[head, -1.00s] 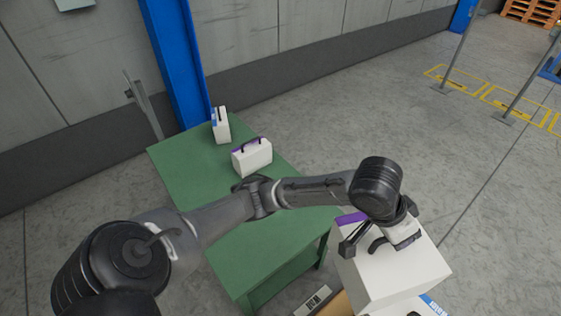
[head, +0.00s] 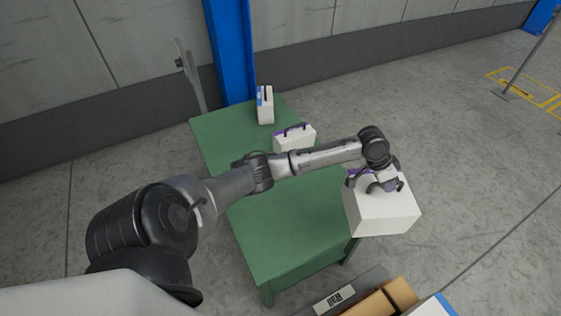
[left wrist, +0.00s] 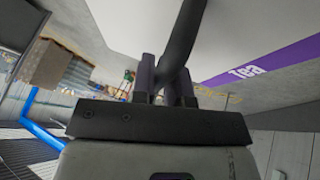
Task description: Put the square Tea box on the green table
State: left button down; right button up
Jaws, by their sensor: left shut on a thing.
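The square Tea box (head: 383,214) is a white box with a purple strip and a dark handle. My left gripper (head: 378,185) is shut on its handle and holds it in the air at the right side of the green table (head: 290,238). In the left wrist view the gripper (left wrist: 162,88) closes on the dark handle, and the Tea box (left wrist: 225,35) shows the word "Tea" on its purple band. My right gripper is not in view.
A white box with a purple top edge (head: 295,140) and a slim white and blue box (head: 266,108) stand at the table's far end. The table's near half is bare. A blue post (head: 231,50) rises behind. Cardboard boxes (head: 385,300) are at the bottom.

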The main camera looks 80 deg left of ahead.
aim_at(373, 177)
pick_arm(q)
jog(key=a+f, duration=0.1)
jog(key=a, duration=0.1)
jog(key=a+f, duration=0.1)
jog(key=a, duration=0.1)
jog(key=a+f, duration=0.1)
jog(key=shift+s+a+f, duration=0.25)
jog(key=shift+a+f, duration=0.15)
jog(key=s+a+f+b, duration=0.3)
jog(key=s+a+f, duration=0.4)
jog(key=a+f, duration=0.2)
jog(key=shift+f, duration=1)
jog(key=shift+a+f, duration=0.1)
jog(key=shift+f, duration=0.05)
jog(key=c, duration=1.1)
grip_release()
